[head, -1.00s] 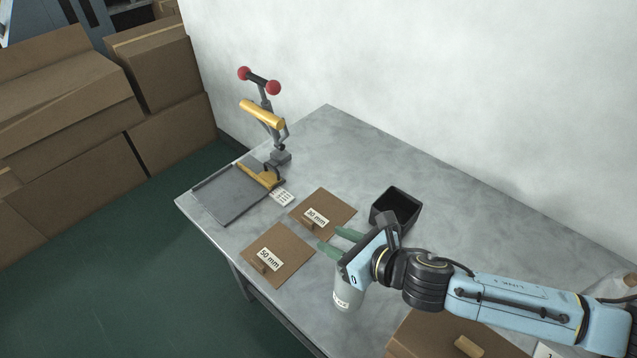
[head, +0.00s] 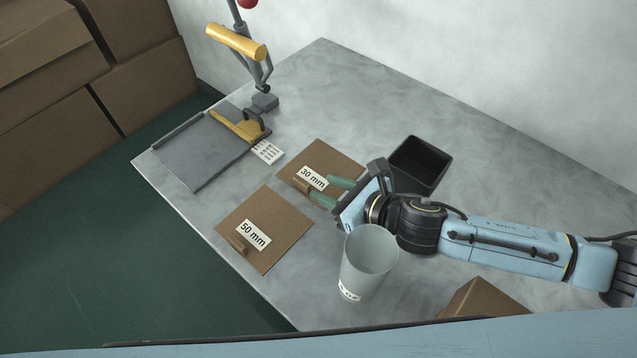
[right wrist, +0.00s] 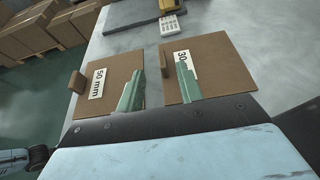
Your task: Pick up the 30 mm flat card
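The 30 mm flat card (head: 320,155) is a brown sheet lying flat on the grey table, with a white "30 mm" label and a small upright brown tab. It also shows in the right wrist view (right wrist: 215,65), its tab (right wrist: 165,58) just ahead of the gap between my fingers. My right gripper (head: 325,190) is open and empty, its green fingers over the card's near right side; in the wrist view its fingers (right wrist: 159,70) are apart. In the head view the fingers partly hide the card's near edge. My left gripper is not in view.
A 50 mm card (head: 265,225) lies nearer the front edge. A pale cup (head: 368,265) stands close to my right wrist. A black open box (head: 420,163) is behind the gripper. A lever tool with a grey plate (head: 200,150) stands far left.

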